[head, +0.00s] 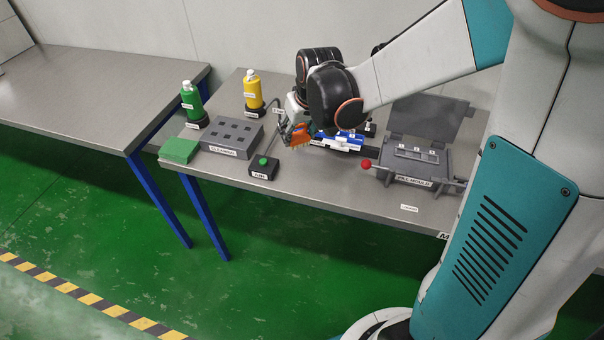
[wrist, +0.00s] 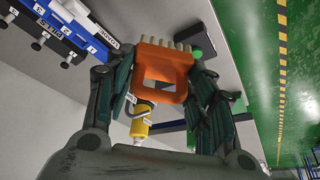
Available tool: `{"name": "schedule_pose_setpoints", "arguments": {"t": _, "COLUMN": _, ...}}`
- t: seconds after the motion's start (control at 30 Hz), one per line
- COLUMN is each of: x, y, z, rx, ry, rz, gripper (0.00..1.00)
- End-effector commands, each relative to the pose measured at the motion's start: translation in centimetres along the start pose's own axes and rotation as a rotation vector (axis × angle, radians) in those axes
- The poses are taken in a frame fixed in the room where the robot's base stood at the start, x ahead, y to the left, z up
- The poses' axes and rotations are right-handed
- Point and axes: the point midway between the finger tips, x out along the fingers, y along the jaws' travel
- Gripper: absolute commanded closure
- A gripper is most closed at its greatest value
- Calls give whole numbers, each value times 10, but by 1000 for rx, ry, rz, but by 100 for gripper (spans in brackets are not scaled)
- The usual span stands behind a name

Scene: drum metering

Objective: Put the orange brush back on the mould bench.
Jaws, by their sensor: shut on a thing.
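My gripper (head: 297,127) is shut on the orange brush (head: 300,136) and holds it over the middle of the mould bench (head: 340,199). In the wrist view the brush (wrist: 163,72) sits between both fingers, with its pale bristles pointing away from the palm. The head view does not make clear whether the brush touches the bench top. The grey mould (head: 412,162), with its lid up, stands to the right of my gripper. A grey block with square holes (head: 232,138), labelled CLEANING, stands to the left.
A yellow bottle (head: 254,90) and a green bottle (head: 192,102) stand at the back left. A green block (head: 180,150) and a black box with a green button (head: 263,167) are near the front. A blue and white rack (head: 345,140) is beside my gripper. The front right is mostly clear.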

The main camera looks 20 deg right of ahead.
Motion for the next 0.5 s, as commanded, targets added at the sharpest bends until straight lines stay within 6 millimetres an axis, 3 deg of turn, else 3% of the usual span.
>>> {"name": "schedule_pose_setpoints", "arguments": {"t": 0.1, "x": -28, "y": 1, "z": -16, "rx": -20, "ry": 1, "rz": -10, "gripper": 73}}
{"name": "schedule_pose_setpoints", "arguments": {"t": 0.23, "x": -39, "y": 1, "z": -23, "rx": -33, "ry": 1, "rz": -15, "gripper": 73}}
{"name": "schedule_pose_setpoints", "arguments": {"t": 0.37, "x": -26, "y": 1, "z": -19, "rx": -36, "ry": 2, "rz": -16, "gripper": 73}}
{"name": "schedule_pose_setpoints", "arguments": {"t": 0.5, "x": 7, "y": 1, "z": -5, "rx": -36, "ry": 2, "rz": -16, "gripper": 73}}
